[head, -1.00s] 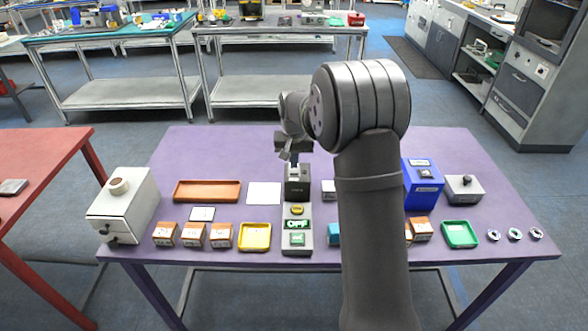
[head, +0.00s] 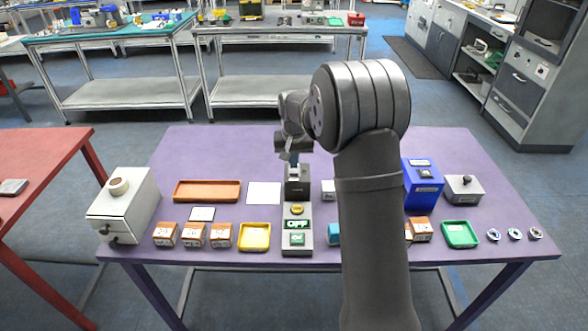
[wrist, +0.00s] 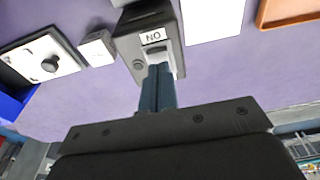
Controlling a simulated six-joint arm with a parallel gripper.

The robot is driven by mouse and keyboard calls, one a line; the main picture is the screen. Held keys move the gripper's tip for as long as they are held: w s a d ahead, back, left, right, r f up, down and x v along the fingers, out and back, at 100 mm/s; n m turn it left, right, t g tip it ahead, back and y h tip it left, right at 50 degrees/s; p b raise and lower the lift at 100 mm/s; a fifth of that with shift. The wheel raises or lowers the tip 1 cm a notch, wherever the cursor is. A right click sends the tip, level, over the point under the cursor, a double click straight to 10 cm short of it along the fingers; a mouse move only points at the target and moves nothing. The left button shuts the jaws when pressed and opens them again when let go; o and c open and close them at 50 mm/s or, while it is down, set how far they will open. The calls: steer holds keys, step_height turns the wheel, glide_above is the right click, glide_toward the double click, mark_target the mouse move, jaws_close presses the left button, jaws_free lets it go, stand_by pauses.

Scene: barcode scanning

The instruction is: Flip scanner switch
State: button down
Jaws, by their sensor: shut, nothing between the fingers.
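The scanner switch box (head: 297,187) is a dark grey block at the back of the grey scanner panel, near the table's middle. In the wrist view the box (wrist: 132,45) has a white label reading ON, upside down. My gripper (head: 293,161) is shut and empty, pointing down at the box's top. In the wrist view its blue-grey fingertips (wrist: 159,70) are at the box's light-edged recess, just below the label. They hide most of the switch, so I cannot tell its position or whether they touch it. A green display (head: 297,224) sits on the panel.
A yellow tray (head: 255,237) and several brown boxes stand left of the panel. An orange tray (head: 207,191) and a white sheet (head: 264,193) lie behind them. A blue box (head: 423,184) and green tray (head: 460,234) are at right. My arm hides part of the table.

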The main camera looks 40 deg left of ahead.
mark_target(294, 171)
steer(key=shift+f, duration=0.85)
stand_by(0.3)
steer(key=shift+r, duration=3.55)
steer(key=shift+f, duration=3.55)
steer(key=shift+r, duration=0.15)
